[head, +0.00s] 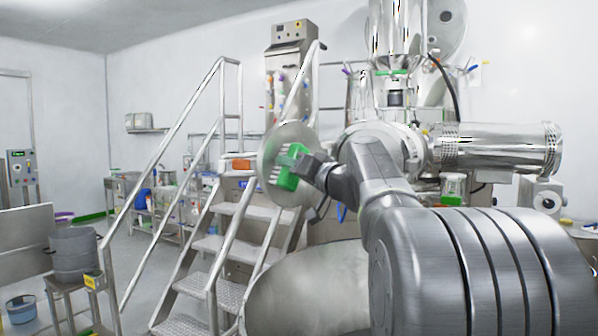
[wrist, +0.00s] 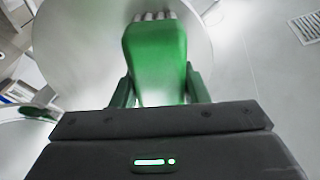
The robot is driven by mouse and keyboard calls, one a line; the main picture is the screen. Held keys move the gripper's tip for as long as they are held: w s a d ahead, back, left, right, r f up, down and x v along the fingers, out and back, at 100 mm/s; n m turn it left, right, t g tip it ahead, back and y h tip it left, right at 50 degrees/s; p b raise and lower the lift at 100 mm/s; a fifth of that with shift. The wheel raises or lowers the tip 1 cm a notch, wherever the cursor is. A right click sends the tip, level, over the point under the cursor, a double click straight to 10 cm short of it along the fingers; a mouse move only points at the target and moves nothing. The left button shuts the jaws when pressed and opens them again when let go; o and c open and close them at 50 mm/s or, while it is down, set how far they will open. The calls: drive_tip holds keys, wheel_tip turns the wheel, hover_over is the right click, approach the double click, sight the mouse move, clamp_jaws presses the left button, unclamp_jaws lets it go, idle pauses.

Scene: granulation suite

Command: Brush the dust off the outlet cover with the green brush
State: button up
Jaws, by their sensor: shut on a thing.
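The green brush (head: 287,177) is held in my gripper (head: 305,168) in the head view, with its pale bristles pointing left. The round metal outlet cover (head: 272,146) is right by the brush, which overlaps it in the picture. In the wrist view, the green brush (wrist: 155,62) sits between the two fingers of my gripper (wrist: 158,88), bristles at the top. The outlet cover (wrist: 75,50) fills the area behind it as a grey disc. I cannot tell whether the bristles touch the cover. I cannot make out dust on it.
Metal steps with handrails (head: 235,212) stand just left of the cover. A large rounded steel vessel (head: 310,290) lies below. A bucket (head: 73,252) sits on a stand at the far left. Open floor shows at the right of the wrist view, with a floor grate (wrist: 306,28).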

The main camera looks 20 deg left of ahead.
drive_tip(key=shift+s+a, duration=0.3)
drive_tip(key=shift+s, duration=0.55)
drive_tip(key=shift+w+r, duration=0.1)
drive_tip(key=shift+r, duration=0.5)
drive_tip(key=shift+w+d+f+b, duration=0.1)
drive_tip(key=shift+w+d+b, duration=0.15)
drive_tip(key=shift+w, duration=0.4)
drive_tip(key=shift+w+d+b, duration=0.2)
drive_tip(key=shift+w, duration=0.4)
drive_tip(key=w+d, duration=0.3)
drive_tip(key=w, duration=0.5)
drive_tip(key=shift+w, duration=0.4)
drive_tip(key=shift+d, duration=0.15)
drive_tip(key=shift+r+b+v, duration=0.2)
drive_tip(key=shift+b+v, duration=0.65)
drive_tip(key=shift+v, duration=0.6)
drive_tip(key=shift+r+b+v, duration=0.25)
drive_tip(key=shift+b+v, duration=0.55)
drive_tip(key=shift+v, duration=0.65)
drive_tip(key=shift+w+d, duration=0.15)
